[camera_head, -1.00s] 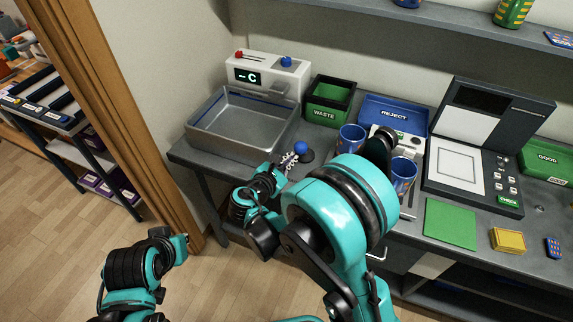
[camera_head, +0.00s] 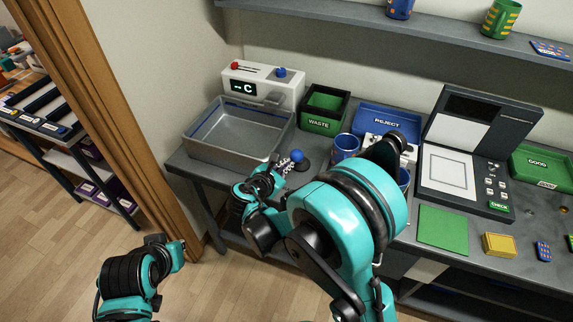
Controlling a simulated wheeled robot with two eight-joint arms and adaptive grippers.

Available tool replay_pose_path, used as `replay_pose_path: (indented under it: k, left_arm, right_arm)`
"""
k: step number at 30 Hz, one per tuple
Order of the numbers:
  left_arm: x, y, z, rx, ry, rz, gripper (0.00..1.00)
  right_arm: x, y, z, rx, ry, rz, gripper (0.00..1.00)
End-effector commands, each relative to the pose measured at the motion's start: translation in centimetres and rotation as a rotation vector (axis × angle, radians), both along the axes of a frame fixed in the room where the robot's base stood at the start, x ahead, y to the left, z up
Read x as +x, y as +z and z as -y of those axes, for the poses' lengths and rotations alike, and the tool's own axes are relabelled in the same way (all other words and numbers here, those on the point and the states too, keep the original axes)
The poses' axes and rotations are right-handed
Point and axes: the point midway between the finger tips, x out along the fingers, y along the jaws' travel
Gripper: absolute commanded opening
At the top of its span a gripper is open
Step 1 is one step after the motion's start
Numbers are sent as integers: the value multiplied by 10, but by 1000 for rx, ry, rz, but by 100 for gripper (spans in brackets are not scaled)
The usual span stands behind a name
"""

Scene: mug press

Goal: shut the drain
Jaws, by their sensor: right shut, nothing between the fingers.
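The grey metal sink basin (camera_head: 237,148) stands at the left end of the counter. A small lever with a blue ball knob (camera_head: 297,156) on a dark base stands on the counter at the basin's front right corner. My right gripper (camera_head: 279,163) is shut and empty, just left of the blue knob. I cannot tell whether it touches the knob. The drain opening itself does not show clearly in the basin.
The white tap unit (camera_head: 262,84) with red and blue knobs stands behind the basin. A green waste bin (camera_head: 324,108), a blue reject tray (camera_head: 389,118) and a blue mug (camera_head: 346,148) stand to the right. My right forearm hides part of the counter.

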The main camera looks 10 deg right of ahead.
Motion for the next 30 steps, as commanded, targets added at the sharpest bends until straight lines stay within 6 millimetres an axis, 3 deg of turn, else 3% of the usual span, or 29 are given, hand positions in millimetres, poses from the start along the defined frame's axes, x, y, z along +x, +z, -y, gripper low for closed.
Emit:
replay_pose_path:
  k: [15,30]
  left_arm:
    - [0,71,0,0,0,0,0]
    - [0,106,0,0,0,0,0]
  right_arm:
    - [27,36,20,212,-6,-324,0]
    - [67,44,45,464,-2,-710,0]
